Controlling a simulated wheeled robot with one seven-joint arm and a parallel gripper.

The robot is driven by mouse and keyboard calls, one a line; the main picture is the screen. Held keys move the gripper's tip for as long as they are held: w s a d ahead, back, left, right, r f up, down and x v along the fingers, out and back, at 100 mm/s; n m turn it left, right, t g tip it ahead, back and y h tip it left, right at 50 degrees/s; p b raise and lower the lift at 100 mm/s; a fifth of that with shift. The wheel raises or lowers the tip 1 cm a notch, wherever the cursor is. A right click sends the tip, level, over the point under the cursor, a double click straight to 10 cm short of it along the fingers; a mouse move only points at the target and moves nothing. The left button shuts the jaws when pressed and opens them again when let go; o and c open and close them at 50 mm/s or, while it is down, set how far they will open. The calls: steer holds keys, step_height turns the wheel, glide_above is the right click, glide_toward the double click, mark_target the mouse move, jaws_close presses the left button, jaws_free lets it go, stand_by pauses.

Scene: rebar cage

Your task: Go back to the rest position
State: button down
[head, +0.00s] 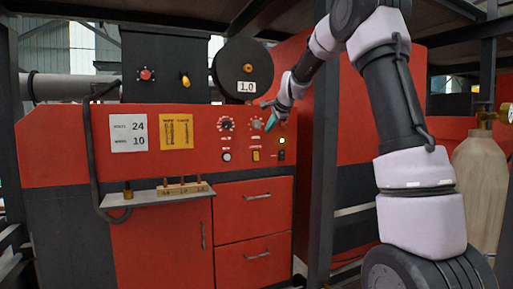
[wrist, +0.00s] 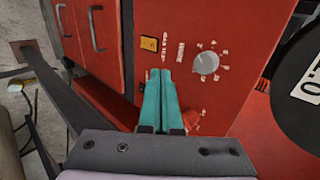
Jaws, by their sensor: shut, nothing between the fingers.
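My gripper (head: 271,123) is in front of the upper right part of the red machine's control panel (head: 205,140), near the right-hand dial (head: 256,124). In the wrist view its two teal fingers (wrist: 160,76) lie side by side, shut, with nothing between them. They point across the red panel, beside a grey knob (wrist: 206,63) with a numbered scale. I cannot tell whether the fingertips touch the panel. My arm comes down from the top right in the head view.
A left dial (head: 226,124), a yellow switch (head: 256,155) and a lit lamp (head: 282,141) are on the panel. A black reel (head: 243,66) sits above. A small shelf (head: 155,197) juts out at left. A dark post (head: 322,170) and a gas cylinder (head: 478,180) stand at right.

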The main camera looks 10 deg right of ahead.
steer(key=s+d+n+g, duration=0.2)
steer(key=s+n, duration=0.6)
steer(key=s, duration=2.6)
steer(key=s+d+f+n, duration=0.1)
steer(key=s+f, duration=0.4)
steer(key=s, duration=0.6)
steer(key=shift+n+g+h, duration=0.3)
steer(key=shift+n, duration=0.6)
